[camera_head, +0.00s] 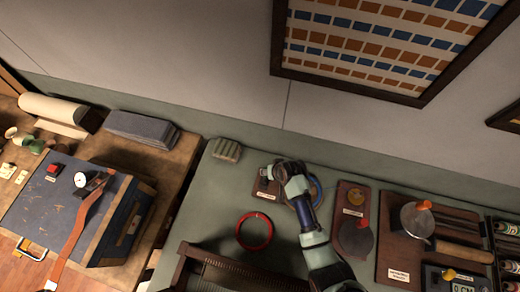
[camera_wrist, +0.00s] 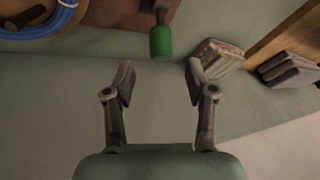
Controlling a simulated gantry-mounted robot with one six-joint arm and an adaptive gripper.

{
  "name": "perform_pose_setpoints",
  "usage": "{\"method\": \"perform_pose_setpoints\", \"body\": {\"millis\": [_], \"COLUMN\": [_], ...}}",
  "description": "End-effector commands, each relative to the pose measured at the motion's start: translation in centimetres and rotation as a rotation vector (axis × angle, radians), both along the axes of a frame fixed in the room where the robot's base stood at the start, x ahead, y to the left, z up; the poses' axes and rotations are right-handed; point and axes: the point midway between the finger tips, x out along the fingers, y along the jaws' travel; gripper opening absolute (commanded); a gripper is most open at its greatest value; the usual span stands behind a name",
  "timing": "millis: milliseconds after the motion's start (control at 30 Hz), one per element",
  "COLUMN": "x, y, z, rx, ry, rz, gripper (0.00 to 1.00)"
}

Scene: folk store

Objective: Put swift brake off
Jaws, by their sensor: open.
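A green-handled lever (camera_wrist: 160,40) sticks out from a brown wooden board (camera_wrist: 118,12) at the top of the wrist view. I cannot tell from any readable label whether it is the swift brake. The board (camera_head: 262,192) shows in the head view, partly covered by my arm. My gripper (camera_wrist: 160,84) is open and empty, its two fingers apart. The green handle lies just beyond the fingertips, roughly centred between them and not touched. In the head view my gripper (camera_head: 267,172) is above that board, near the back of the green table.
A blue coil (camera_wrist: 22,18) lies left of the lever. A striped bundle (camera_wrist: 217,57) lies to its right, by the wall. A red ring (camera_head: 254,231) lies on the green table (camera_head: 212,215).

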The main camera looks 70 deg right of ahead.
Motion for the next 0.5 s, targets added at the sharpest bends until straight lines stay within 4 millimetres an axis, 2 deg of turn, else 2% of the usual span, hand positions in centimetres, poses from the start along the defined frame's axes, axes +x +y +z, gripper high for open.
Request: {"method": "perform_pose_setpoints", "body": {"millis": [100, 267, 500], "x": [0.9, 1.8, 2.3], "y": [-0.5, -1.2, -1.5], "z": [-2.3, -4.8, -5.8], "rx": [0.001, 0.001, -0.001], "ry": [0.001, 0.001, -0.001], "rz": [0.002, 0.002, 0.002], "gripper": [0.56, 0.56, 0.56]}}
